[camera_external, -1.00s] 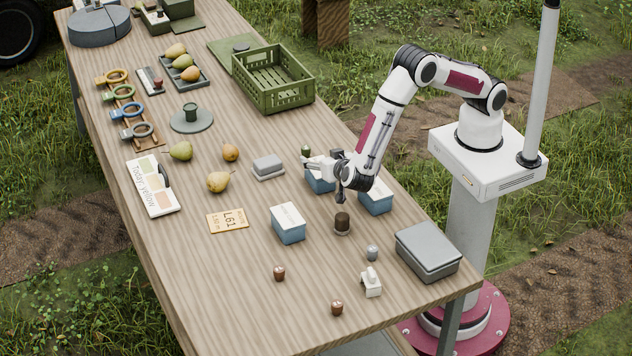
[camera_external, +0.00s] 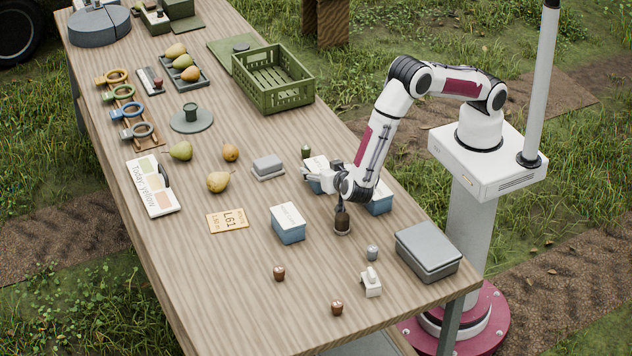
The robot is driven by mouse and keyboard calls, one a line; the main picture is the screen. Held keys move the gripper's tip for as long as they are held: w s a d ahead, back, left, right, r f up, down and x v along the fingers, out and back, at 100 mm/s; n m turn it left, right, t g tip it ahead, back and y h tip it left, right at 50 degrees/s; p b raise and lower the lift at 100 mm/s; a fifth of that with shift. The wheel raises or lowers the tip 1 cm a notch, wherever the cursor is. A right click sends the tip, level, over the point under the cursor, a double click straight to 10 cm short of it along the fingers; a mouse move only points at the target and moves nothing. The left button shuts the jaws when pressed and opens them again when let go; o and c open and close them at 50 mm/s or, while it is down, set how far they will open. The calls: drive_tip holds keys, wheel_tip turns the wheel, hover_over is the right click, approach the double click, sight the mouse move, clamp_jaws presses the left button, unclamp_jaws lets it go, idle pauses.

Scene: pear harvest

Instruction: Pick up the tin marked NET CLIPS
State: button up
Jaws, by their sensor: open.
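Three blue tins with white lids stand on the table. One tin (camera_external: 288,225) stands clear at the left, one tin (camera_external: 316,163) is partly hidden behind my gripper, and one tin (camera_external: 381,203) is partly hidden by my arm at the right. The lettering on the lids is too small to read, so I cannot tell which is marked NET CLIPS. My gripper (camera_external: 326,187) is open and low over the table among the tins. I see nothing held in it. Whether it touches the tin behind it is unclear.
A grey lidded box (camera_external: 428,252), a small grey pot (camera_external: 372,253) and a white object (camera_external: 371,283) lie nearer the front. A grey block (camera_external: 268,167) is to the left.

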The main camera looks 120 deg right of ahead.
sight(318, 169)
drive_tip(key=shift+s+d+f, duration=0.1)
drive_tip(key=shift+d+f, duration=0.85)
drive_tip(key=shift+f, duration=0.05)
drive_tip(key=shift+d+f, duration=0.2)
drive_tip(key=shift+d, duration=0.25)
drive_tip(key=c, duration=1.4)
